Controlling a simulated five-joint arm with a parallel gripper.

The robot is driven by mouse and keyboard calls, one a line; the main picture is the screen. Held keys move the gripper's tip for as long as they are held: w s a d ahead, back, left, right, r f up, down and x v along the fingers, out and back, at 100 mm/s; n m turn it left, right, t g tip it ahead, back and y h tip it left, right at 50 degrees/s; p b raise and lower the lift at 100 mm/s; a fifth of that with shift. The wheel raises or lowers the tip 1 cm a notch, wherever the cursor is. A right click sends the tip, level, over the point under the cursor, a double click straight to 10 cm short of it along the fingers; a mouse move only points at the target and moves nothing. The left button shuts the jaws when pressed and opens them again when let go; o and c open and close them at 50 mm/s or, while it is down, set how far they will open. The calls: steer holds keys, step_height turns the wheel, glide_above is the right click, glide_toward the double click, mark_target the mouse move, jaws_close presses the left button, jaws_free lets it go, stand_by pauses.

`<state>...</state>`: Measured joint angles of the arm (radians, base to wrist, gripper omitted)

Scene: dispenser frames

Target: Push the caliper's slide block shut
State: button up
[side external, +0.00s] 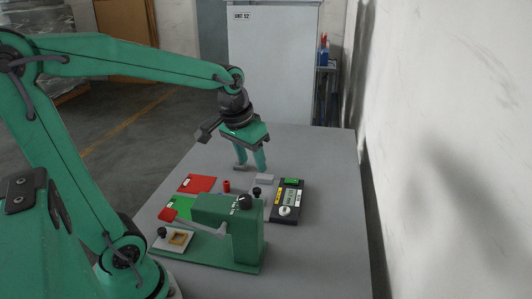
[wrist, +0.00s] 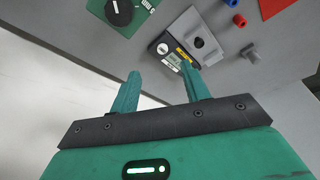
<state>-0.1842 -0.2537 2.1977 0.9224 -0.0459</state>
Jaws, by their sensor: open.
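The part that looks like the caliper is a dark unit (side external: 287,203) with a yellow label, a small display and a round white dial, right of the green machine. It also shows in the wrist view (wrist: 163,47), beyond my fingertips. A grey block (wrist: 207,42) with a dark knob sits beside it in the wrist view and may be the slide block. I cannot tell how far it is from its end. My gripper (side external: 251,167) is open and empty, pointing down above the table behind these things. In the wrist view its fingers (wrist: 160,70) stand apart.
A green machine (side external: 230,225) with a black knob and red-ended lever stands in front. A red card (side external: 197,184), a red cylinder (side external: 226,186) and a green card (side external: 180,205) lie to the left. The grey table (side external: 320,160) is clear at the back and right.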

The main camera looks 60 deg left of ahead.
steer(key=w+a+f+n+g, duration=0.2)
steer(key=w+a+f, duration=0.3)
steer(key=w+a, duration=0.1)
steer(key=n+g, duration=0.1)
glide_toward(257, 189)
steer(key=shift+s+d+h, duration=0.1)
steer(key=shift+d+h, duration=0.1)
steer(key=shift+h, duration=0.1)
steer(key=shift+a+f, duration=0.4)
steer(key=shift+f, duration=0.1)
steer(key=shift+f, duration=3.9)
jaws_close()
